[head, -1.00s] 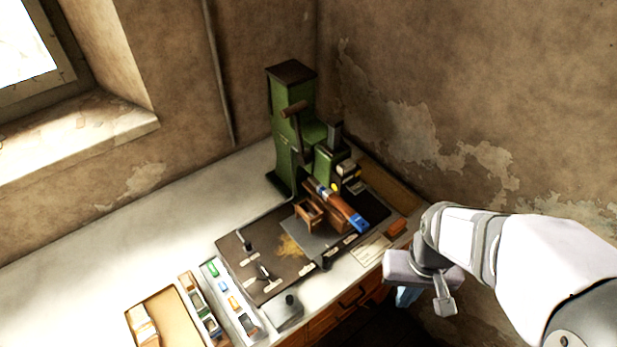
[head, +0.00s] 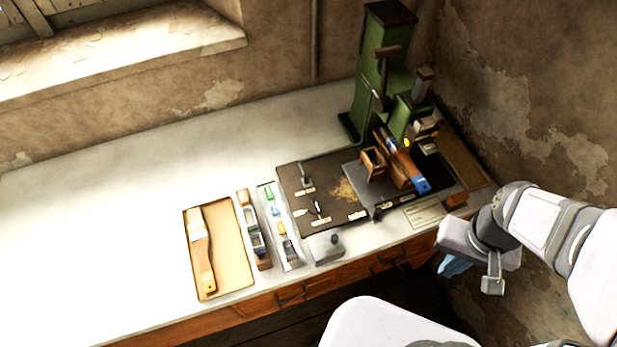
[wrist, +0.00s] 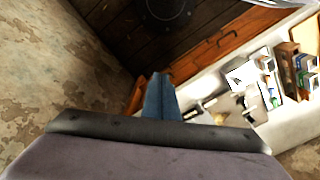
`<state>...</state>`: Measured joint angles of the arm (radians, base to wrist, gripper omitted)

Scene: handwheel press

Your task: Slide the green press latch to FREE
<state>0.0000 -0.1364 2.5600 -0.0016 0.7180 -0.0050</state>
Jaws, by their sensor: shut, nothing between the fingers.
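The green press (head: 369,85) stands at the back right of the bench, against the wall corner. It has a dark top and a brown handle (head: 387,51). I cannot make out its latch or any FREE marking at this size. My gripper (head: 453,266) hangs beyond the bench's front right edge, well apart from the press. In the wrist view its blue fingers (wrist: 160,97) are together and hold nothing.
A dark mat (head: 330,215) with small levers lies before the press. A brown piece with a blue end (head: 421,185) leans there. A tray (head: 236,270) holds a brush (head: 201,255). Narrow trays stand beside it. The bench's left part (head: 90,240) is clear.

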